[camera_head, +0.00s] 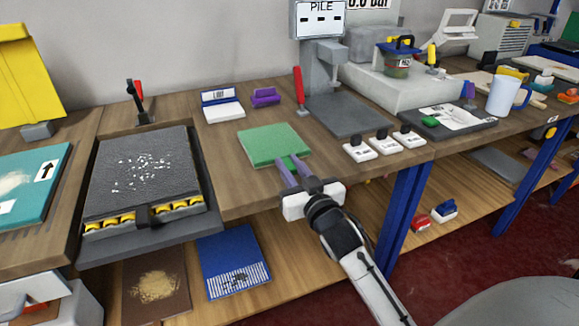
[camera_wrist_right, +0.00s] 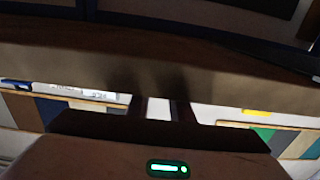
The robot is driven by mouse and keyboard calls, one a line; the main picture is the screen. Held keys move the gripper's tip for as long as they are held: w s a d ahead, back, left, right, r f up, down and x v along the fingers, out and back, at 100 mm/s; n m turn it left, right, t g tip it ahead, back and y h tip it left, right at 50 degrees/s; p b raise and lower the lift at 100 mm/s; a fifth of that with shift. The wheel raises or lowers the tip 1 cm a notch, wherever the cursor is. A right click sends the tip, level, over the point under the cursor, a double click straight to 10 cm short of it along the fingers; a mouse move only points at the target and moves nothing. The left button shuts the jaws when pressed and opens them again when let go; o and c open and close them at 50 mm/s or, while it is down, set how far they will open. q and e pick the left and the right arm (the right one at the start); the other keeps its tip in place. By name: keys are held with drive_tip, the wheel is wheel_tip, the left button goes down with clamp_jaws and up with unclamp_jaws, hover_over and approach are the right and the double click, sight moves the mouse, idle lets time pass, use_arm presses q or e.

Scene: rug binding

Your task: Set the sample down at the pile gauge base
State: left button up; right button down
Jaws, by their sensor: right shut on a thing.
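The sample is a flat green square (camera_head: 268,146) over the front part of the wooden table in the head view. My right gripper (camera_head: 292,163) is shut on its near edge, with the arm reaching up from below. I cannot tell whether the sample touches the table or hovers just above it. The pile gauge (camera_head: 320,62) stands behind and to the right, with a PILE display on top. Its dark grey flat base (camera_head: 348,116) is empty and lies apart from the sample. The right wrist view is dark and does not show the sample clearly. My left gripper is not in view.
A red-handled tool (camera_head: 300,92) stands between sample and gauge. Several white labelled blocks (camera_head: 385,142) line the front edge, right of the sample. A purple block (camera_head: 264,96) and a white blue-backed stand (camera_head: 223,106) sit behind. A dark tray (camera_head: 145,170) lies left.

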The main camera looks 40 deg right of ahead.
drive_tip(key=c, duration=2)
unclamp_jaws()
drive_tip(key=shift+f, duration=0.15)
drive_tip(key=o, duration=0.4)
drive_tip(key=shift+o, duration=0.2)
